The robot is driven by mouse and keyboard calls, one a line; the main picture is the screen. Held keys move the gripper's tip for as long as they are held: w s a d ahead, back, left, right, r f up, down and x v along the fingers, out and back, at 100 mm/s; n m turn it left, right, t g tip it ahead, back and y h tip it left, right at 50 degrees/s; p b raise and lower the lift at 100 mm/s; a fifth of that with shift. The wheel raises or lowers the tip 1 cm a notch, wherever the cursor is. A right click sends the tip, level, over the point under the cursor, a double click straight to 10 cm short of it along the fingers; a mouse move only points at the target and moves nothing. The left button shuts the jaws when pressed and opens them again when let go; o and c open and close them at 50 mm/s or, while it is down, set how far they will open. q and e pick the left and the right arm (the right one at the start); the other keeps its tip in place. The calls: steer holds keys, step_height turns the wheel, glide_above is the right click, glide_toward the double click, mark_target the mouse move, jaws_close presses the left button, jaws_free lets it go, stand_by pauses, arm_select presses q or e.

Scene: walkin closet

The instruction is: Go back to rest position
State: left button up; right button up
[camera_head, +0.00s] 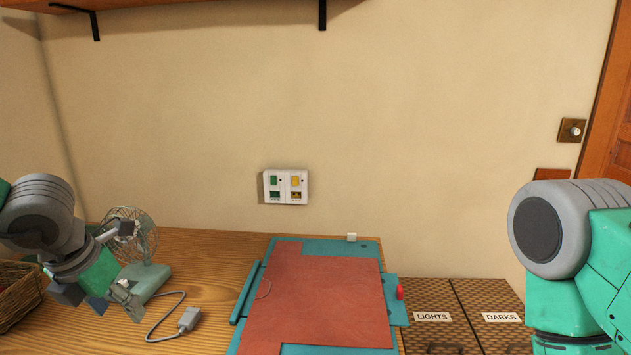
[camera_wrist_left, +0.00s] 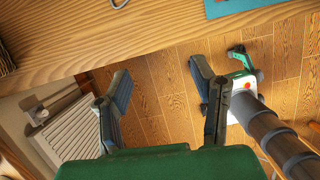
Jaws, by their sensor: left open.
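My left gripper (camera_head: 98,302) is at the lower left of the head view, in front of the small green fan. It is open. The left wrist view shows its two dark fingers (camera_wrist_left: 160,85) spread apart with nothing between them and the wooden floor below. The wooden table edge runs across the top of that view, beyond the fingers. My right arm is bent at the right edge of the head view, and its gripper is out of the picture.
The green fan (camera_head: 150,271) stands on the wooden table (camera_head: 208,253), its cord ending in a grey plug (camera_head: 189,319). A teal board (camera_head: 318,246) carries a red sheet (camera_head: 318,298). A wicker basket (camera_head: 18,305) is far left. Hampers labelled LIGHTS (camera_head: 432,317) and DARKS (camera_head: 501,317) stand right.

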arm_select(q)
steer(key=s+f+m+y+b, duration=0.25)
steer(key=f+m, duration=0.55)
steer(key=f, duration=0.4)
steer(key=s+f+m+y+b, duration=0.1)
steer(key=s+f+m+b, duration=0.25)
steer(key=f+m, duration=0.65)
steer(key=s+d+f+m+g+h+b, duration=0.2)
steer(key=s+d+f+m+h+b, duration=0.1)
steer(key=s+f+m, duration=1.4)
steer(key=s+b, duration=0.1)
steer(key=s, duration=0.2)
steer(key=shift+s+d+g, duration=0.15)
steer(key=shift+s+g, duration=0.25)
steer(key=shift+w+f, duration=0.1)
steer(key=shift+w, duration=0.05)
steer(key=shift+c, duration=0.2)
